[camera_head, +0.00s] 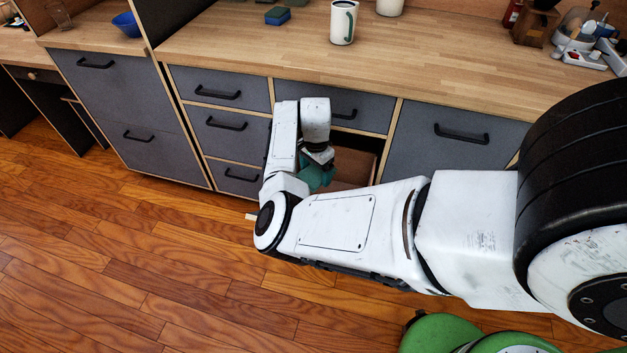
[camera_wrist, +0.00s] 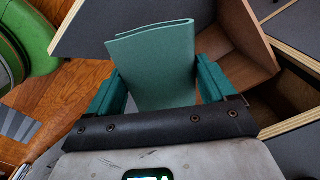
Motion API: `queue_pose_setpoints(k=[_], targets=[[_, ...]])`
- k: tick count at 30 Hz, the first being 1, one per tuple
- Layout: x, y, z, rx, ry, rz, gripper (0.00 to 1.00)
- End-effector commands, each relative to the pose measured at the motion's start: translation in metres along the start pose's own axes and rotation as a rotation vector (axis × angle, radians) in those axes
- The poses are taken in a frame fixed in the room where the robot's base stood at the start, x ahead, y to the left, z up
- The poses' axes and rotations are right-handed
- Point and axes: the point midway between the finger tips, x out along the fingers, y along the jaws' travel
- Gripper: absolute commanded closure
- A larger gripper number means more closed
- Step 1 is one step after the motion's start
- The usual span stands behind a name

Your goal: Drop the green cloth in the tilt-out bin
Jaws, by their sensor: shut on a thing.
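The green cloth (camera_wrist: 155,60) is a folded, flat piece standing up between the two teal fingers of my gripper (camera_wrist: 160,88) in the wrist view. My gripper (camera_head: 318,172) is shut on it. In the head view, the gripper hangs in front of the cabinet, and my arm hides much of it; I cannot tell the cloth from the teal fingers there. The tilt-out bin (camera_wrist: 240,45) is open, showing a brown wooden inside and a grey front. Its brown inside (camera_head: 355,165) also shows beside the gripper in the head view. The cloth covers part of the bin in the wrist view.
Grey drawers (camera_head: 215,122) with black handles flank the bin on the left, and a closed grey front (camera_head: 450,140) is on the right. The wooden counter (camera_head: 250,45) above bears a mug (camera_head: 343,22) and sponges (camera_head: 278,15). The wooden floor (camera_head: 110,260) at left is clear.

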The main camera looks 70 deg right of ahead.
Motion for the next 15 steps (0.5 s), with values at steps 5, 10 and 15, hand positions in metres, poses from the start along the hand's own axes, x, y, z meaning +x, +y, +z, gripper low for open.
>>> queue_pose_setpoints(k=[5,10,15], targets=[[0.0036,-0.0028,-0.0057,0.0,0.001,0.001,0.45],[0.0025,-0.0032,-0.0065,-0.001,0.001,0.001,0.45],[0.0025,-0.0031,-0.0063,-0.001,0.001,0.001,0.12]])
